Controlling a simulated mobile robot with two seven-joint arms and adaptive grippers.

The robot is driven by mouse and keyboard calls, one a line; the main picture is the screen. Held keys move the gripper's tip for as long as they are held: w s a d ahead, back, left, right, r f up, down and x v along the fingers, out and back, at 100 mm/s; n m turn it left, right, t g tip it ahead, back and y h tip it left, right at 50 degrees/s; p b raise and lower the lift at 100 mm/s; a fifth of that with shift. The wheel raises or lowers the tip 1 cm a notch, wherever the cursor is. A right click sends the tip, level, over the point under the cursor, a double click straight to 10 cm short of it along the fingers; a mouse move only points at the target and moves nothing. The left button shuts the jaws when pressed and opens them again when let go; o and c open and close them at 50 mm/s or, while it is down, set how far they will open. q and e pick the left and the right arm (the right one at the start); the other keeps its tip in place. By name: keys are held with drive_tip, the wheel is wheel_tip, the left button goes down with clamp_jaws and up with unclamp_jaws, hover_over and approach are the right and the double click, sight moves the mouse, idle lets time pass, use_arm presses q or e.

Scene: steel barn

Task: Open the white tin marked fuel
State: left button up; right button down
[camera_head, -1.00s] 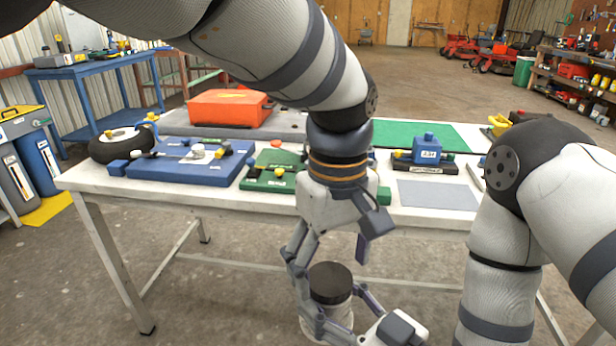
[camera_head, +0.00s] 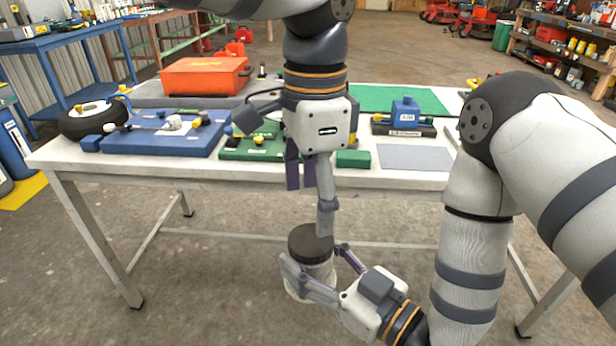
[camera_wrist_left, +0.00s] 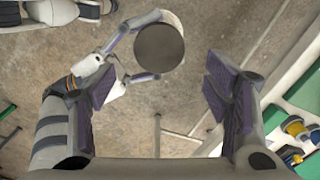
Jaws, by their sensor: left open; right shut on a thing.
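The white tin (camera_head: 318,272) has a dark round lid (camera_head: 310,242) on top. It is held in front of the table, slightly tilted. No marking can be read on it. My right gripper (camera_head: 315,268) is shut on the tin's body, with a finger on either side. My left gripper (camera_head: 308,200) is above the lid, pointing down, open and empty. In the left wrist view the lid (camera_wrist_left: 159,48) shows beyond the open fingers of the left gripper (camera_wrist_left: 160,95), between them sideways but nearer the top of the picture. The tin's white side (camera_wrist_left: 173,20) is mostly hidden there.
The white table (camera_head: 240,172) stands behind the grippers. It bears a blue board (camera_head: 150,142), a green board (camera_head: 240,154), an orange case (camera_head: 205,77), a wheel (camera_head: 85,120), a blue block (camera_head: 405,112) and a grey mat (camera_head: 413,157). Open floor lies in front of it.

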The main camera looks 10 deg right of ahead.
sight(311, 239)
use_arm(q)
wheel_tip(311, 239, down, 7)
drive_tip(key=shift+r, duration=0.1)
drive_tip(key=c, duration=1.2)
drive_tip(key=shift+n, duration=0.7)
drive_tip(key=shift+r, duration=0.1)
drive_tip(key=shift+r, duration=1)
